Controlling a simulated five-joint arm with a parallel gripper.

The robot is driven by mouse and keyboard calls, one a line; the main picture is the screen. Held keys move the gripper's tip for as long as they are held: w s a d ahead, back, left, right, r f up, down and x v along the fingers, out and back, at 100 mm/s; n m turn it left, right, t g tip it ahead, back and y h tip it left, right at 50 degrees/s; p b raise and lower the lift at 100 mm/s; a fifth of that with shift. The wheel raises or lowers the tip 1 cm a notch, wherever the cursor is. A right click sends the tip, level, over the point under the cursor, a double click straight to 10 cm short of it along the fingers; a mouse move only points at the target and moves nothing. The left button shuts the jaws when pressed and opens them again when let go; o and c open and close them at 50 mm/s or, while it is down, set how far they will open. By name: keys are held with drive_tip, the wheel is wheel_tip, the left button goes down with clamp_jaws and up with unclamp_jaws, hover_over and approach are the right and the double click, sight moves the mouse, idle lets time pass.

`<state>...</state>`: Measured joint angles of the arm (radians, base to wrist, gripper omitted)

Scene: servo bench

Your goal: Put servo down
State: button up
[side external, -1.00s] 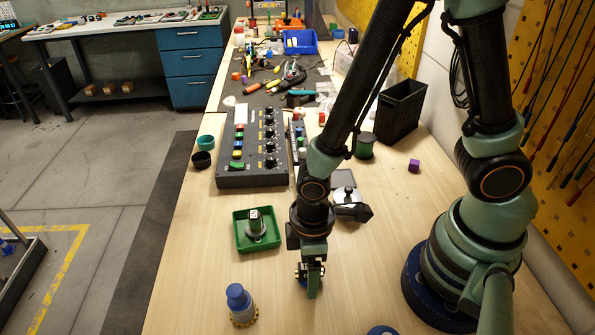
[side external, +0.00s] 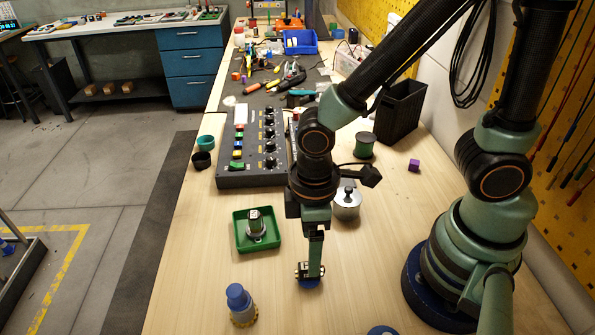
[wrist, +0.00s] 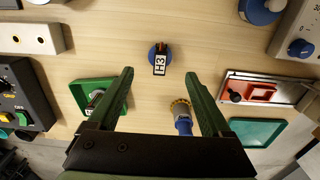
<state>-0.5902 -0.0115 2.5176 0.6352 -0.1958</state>
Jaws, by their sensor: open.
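The servo (side external: 303,271), a small dark block with a pale label, sits on a round blue base on the table. In the wrist view the servo (wrist: 159,68) shows its "H3" label, just beyond and between the fingertips. My gripper (side external: 315,262) is open, its green fingers pointing down at the servo from just above or beside it. In the wrist view my gripper (wrist: 159,73) has its two fingers well apart, with clear gaps on both sides of the servo. The near finger partly hides the servo in the side view.
A green tray (side external: 238,247) holding a dark labelled part (side external: 254,221) lies to the left. A blue-topped part (side external: 238,296) stands front left. A silver lidded pot (side external: 347,208) is behind my gripper. A control box (side external: 240,179) stands farther back.

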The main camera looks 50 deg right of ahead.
drive_tip(key=w+d+r+m+t, duration=0.2)
drive_tip(key=w+d+r+m, duration=0.1)
drive_tip(key=d+r, duration=0.4)
drive_tip(key=w+d+r+m+t, duration=0.3)
drive_tip(key=d+r+m, duration=0.3)
drive_tip(key=r, duration=0.4)
drive_tip(key=shift+w+d+t, duration=0.3)
drive_tip(key=shift+w+d, duration=0.15)
drive_tip(key=shift+d, duration=0.35)
